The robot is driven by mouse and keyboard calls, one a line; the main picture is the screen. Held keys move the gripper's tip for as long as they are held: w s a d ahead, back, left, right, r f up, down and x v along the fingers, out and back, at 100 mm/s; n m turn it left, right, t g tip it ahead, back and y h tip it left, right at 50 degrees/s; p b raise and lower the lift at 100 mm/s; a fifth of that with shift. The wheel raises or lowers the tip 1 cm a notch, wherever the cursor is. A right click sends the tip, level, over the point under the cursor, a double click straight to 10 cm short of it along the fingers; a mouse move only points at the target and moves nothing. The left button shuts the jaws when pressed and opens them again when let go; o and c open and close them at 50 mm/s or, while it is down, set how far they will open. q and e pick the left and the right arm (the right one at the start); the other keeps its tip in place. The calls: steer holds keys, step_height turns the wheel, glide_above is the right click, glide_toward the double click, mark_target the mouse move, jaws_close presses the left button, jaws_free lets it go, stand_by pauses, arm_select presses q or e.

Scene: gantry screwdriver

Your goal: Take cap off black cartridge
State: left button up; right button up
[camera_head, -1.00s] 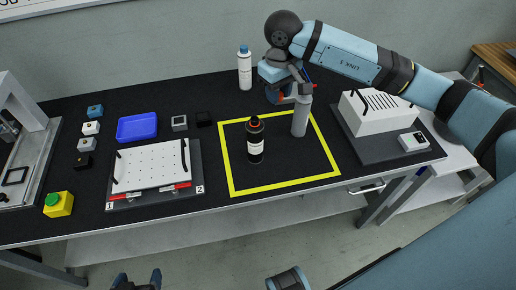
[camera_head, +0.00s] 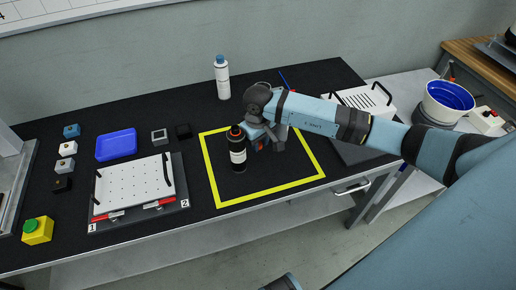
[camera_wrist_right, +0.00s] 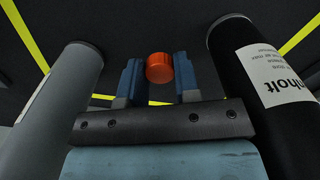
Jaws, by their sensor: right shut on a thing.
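The black cartridge (camera_head: 239,158) stands upright inside the yellow taped square, with a red top (camera_head: 236,131) and a white label. It also stands on the right in the right wrist view (camera_wrist_right: 245,65), its top out of that view. My right gripper (camera_head: 258,143) is low, just right of the cartridge in the head view. In the wrist view the right gripper (camera_wrist_right: 159,78) is shut on a small orange-red cap (camera_wrist_right: 159,66). A grey cartridge (camera_wrist_right: 65,85) stands on the left there; my gripper and arm mostly hide it in the head view. My left gripper is out of view.
A white bottle (camera_head: 222,80) stands at the back. The blue tray (camera_head: 116,145), small blocks and the perforated white plate (camera_head: 130,186) lie left. A white slotted box (camera_head: 368,103) is behind my right arm. The yellow square's (camera_head: 213,178) front part is clear.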

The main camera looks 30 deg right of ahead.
steer(key=shift+f, duration=1.55)
steer(key=shift+f, duration=0.1)
steer(key=shift+f+b, duration=0.15)
steer(key=shift+b, duration=0.25)
steer(key=o, duration=1)
steer(key=shift+r+p, duration=0.4)
steer(key=shift+p, duration=0.1)
step_height(320, 180, up, 12)
steer(key=shift+f, duration=0.15)
